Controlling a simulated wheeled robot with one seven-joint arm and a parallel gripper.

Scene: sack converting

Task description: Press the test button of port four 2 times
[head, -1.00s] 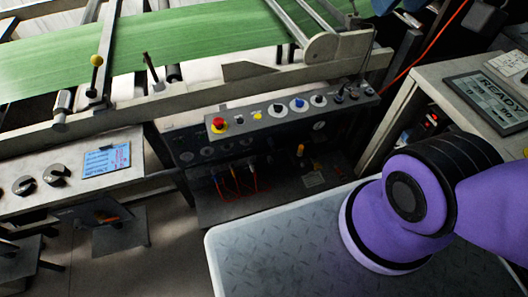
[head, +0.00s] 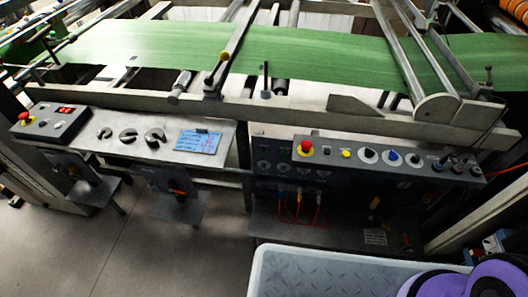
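A dark control panel (head: 463,172) on the machine's front carries a red mushroom button (head: 305,147), a yellow button (head: 346,154) and several round dials and knobs. Below its left part, orange and red cables (head: 298,208) hang from small sockets. The lettering is too small to read, so I cannot tell which port is four or which is its test button. My gripper is not in view; only purple links of my arm show at the bottom right.
A grey tray-like top with a pale rim (head: 258,270) lies at the bottom right. Left of the panel is a metal shelf with a blue-screened sheet (head: 199,142). Green web (head: 160,45) runs above. Floor (head: 150,250) is clear at lower left.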

